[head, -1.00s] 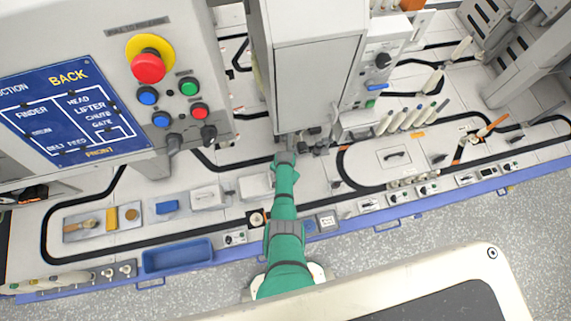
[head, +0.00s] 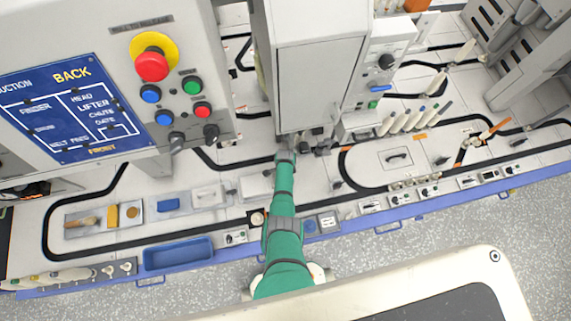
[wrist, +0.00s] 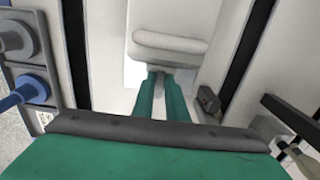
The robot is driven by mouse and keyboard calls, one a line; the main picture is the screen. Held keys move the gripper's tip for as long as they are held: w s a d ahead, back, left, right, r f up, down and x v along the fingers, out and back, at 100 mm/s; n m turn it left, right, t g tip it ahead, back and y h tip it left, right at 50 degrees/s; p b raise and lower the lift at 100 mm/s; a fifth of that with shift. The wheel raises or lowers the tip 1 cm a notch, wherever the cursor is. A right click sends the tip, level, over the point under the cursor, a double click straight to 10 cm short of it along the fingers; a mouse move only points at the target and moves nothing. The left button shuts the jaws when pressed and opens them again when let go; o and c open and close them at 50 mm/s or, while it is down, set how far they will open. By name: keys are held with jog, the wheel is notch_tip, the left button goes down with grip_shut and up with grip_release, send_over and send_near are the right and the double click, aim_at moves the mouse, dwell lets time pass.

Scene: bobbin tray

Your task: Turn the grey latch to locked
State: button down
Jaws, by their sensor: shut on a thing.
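My gripper (head: 287,152) is at the foot of the tall grey cabinet (head: 318,90), at the end of my green arm. In the wrist view its two green fingers (wrist: 160,90) are close together and point at a pale grey rounded bar (wrist: 170,42) on a light block. This bar appears to be the grey latch, and the fingers are shut on it. The exact contact at the fingertips is hard to make out. In the head view the latch is hidden by the cabinet and my gripper, so its turn cannot be read there.
A control panel with a red button (head: 152,66) stands at the left. A blue bin (head: 178,255) lies along the front edge. Several pale bobbins (head: 405,120) stand right of the cabinet. In the wrist view a dark grey block (wrist: 208,100) is close right of the fingers.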

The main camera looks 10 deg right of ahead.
dwell(0.3)
jog(key=c, duration=1.8)
grip_release()
jog(key=shift+o, duration=0.2)
notch_tip(320, 180, up, 11)
jog(key=shift+f, duration=0.1)
